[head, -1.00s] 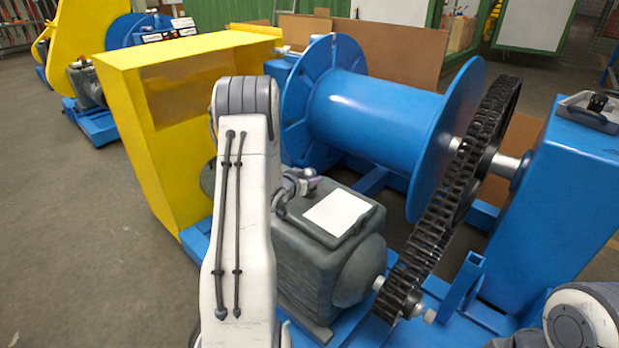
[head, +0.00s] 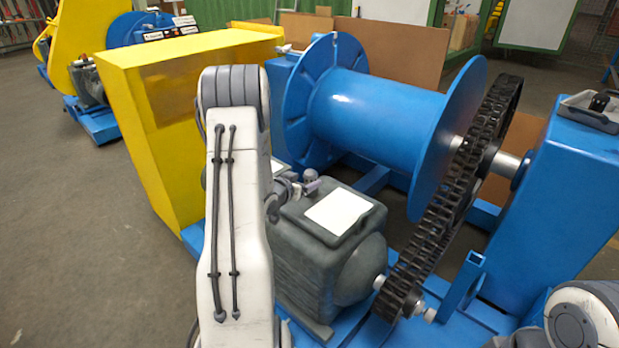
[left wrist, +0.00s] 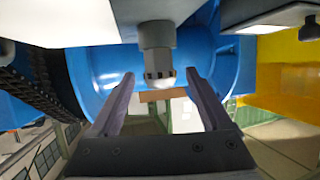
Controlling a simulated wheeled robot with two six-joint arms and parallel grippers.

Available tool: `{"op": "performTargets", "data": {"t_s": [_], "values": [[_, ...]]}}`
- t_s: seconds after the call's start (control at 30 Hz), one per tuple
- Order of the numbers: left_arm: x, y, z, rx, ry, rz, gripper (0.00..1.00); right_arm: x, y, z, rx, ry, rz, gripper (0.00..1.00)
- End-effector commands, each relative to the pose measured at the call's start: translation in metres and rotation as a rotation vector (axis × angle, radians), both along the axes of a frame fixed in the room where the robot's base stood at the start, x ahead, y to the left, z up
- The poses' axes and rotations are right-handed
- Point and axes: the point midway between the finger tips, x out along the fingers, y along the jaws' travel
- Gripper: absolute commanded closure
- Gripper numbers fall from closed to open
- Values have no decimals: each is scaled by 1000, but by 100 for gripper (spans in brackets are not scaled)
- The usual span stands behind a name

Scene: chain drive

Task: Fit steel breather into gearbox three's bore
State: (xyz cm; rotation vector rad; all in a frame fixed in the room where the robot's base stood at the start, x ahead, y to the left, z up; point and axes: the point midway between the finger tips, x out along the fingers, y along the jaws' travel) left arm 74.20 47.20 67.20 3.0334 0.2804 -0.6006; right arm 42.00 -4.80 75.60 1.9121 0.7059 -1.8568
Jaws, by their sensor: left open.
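In the left wrist view the steel breather (left wrist: 158,52) is a grey cylinder with a dark-slotted collar and a pale rounded end. It projects from a grey body at the top of the picture. My left gripper (left wrist: 162,79) is open, its fingertips apart, with the breather between and just beyond them and gaps showing at its sides. In the head view the breather's small head (head: 310,174) shows above the grey gearbox (head: 315,262), beside my left gripper (head: 304,187). The bore is hidden, so I cannot tell how deep the breather sits. My right gripper is out of view.
A white plate (head: 338,212) lies on the gearbox top. A blue drum (head: 375,115) stands behind, a black chain (head: 440,215) runs at the right, and a yellow guard (head: 150,130) stands at the left. A blue post (head: 575,190) rises at the right.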

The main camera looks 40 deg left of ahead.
Motion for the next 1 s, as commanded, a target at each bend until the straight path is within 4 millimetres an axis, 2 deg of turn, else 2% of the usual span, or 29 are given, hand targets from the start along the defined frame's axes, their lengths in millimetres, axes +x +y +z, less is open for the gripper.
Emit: {"op": "performTargets", "data": {"t_s": [0.1,0.33,1.0], "values": [[-24,-3,12,0,0,3,18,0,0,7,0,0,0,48],[-51,-9,22,0,-1,1,18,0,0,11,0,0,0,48],[-55,-11,24,1,-1,-1,18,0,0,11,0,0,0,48]]}}
